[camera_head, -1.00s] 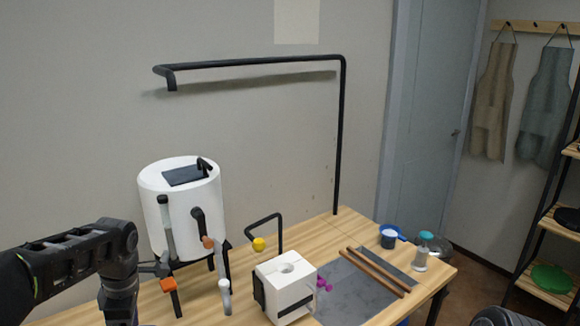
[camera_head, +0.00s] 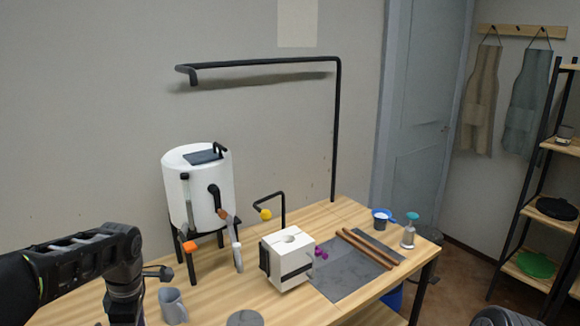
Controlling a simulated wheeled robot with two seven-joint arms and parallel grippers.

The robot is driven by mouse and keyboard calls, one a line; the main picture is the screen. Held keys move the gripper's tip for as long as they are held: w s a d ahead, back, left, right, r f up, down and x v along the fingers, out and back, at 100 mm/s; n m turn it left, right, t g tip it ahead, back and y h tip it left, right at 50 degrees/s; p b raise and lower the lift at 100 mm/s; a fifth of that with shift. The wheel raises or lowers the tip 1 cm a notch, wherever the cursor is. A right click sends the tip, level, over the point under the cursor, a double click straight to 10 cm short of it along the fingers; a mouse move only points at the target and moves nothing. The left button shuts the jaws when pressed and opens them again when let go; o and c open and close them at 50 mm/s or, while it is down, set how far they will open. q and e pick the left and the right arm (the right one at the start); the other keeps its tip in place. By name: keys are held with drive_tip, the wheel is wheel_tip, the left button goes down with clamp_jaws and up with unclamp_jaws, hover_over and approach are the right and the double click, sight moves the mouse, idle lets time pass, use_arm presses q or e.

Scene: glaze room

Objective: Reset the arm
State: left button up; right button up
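My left arm (camera_head: 85,255) comes in from the left edge. It runs level, then bends down at a dark joint and leaves through the bottom edge. A small dark part (camera_head: 162,273) sticks out to the right from it. The fingers of my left gripper cannot be made out and seem to lie below the picture. Of my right arm only a dark rounded piece (camera_head: 497,317) shows at the bottom right. My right gripper is out of view.
A wooden table (camera_head: 345,211) holds a white drum on dark legs (camera_head: 185,205), a white block (camera_head: 280,268), a grey slab (camera_head: 350,284) with brown rods, a blue cup (camera_head: 381,219) and a bottle (camera_head: 408,236). A grey mug (camera_head: 172,306) stands close to my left arm. Shelves (camera_head: 521,210) stand right.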

use_arm(q)
drive_tip(key=s+d+f+m+h+b, duration=0.1)
drive_tip(key=d+f+m+b, duration=0.15)
drive_tip(key=d+f, duration=0.5)
drive_tip(key=s+d+f+m+h+b, duration=0.15)
drive_tip(key=d+f+m, duration=0.25)
drive_tip(key=f, duration=0.6)
drive_tip(key=s+d+f+m+h+b, duration=0.1)
drive_tip(key=d+f+m, duration=0.35)
drive_tip(key=f, duration=0.45)
drive_tip(key=s+d+f+m+h+b, duration=0.1)
drive_tip(key=s+d+f+m, duration=0.3)
drive_tip(key=s+f, duration=0.4)
drive_tip(key=s+d+f+m+h+b, duration=0.1)
drive_tip(key=s+d+f+m+b, duration=0.2)
drive_tip(key=s+d+f, duration=0.4)
drive_tip(key=shift+s+d+f+m+t, duration=0.25)
drive_tip(key=shift+s+f+m+t, duration=0.2)
drive_tip(key=shift+s, duration=0.5)
use_arm(e)
wheel_tip(320, 180, down, 9)
drive_tip(key=w, duration=0.2)
drive_tip(key=shift+a, duration=0.4)
use_arm(q)
drive_tip(key=shift+a, duration=0.1)
